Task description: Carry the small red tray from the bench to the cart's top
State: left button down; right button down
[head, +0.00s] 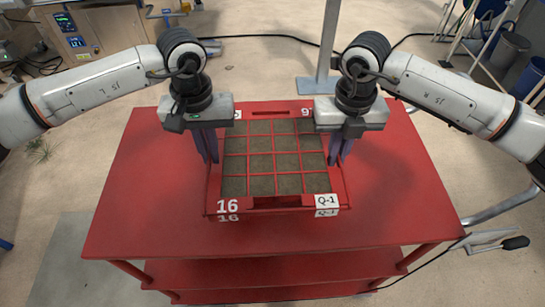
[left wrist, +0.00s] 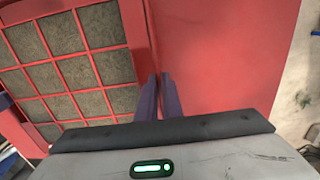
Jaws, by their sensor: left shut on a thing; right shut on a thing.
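The small red tray (head: 270,201) with soil-filled square cells is over the red cart's top (head: 140,215), near its middle. I cannot tell whether it rests on the surface or hangs just above it. Its near side carries the labels "16" and "Q-1". My left gripper (head: 208,160) is shut on the tray's left wall, and my right gripper (head: 341,160) is shut on its right wall. In the left wrist view the left fingers (left wrist: 160,98) close on the tray's wall (left wrist: 140,45), with the cart's top beside it.
The cart has lower red shelves (head: 270,270). Free red surface lies left, right and in front of the tray. A metal post (head: 328,45) stands behind the cart. A machine with a small screen (head: 75,40) stands at the back left, and bins (head: 505,50) at the back right.

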pick_arm(q)
jog(key=shift+w+f, duration=0.1)
pick_arm(e)
jog(key=shift+w+f, duration=0.1)
jog(key=shift+f, duration=0.05)
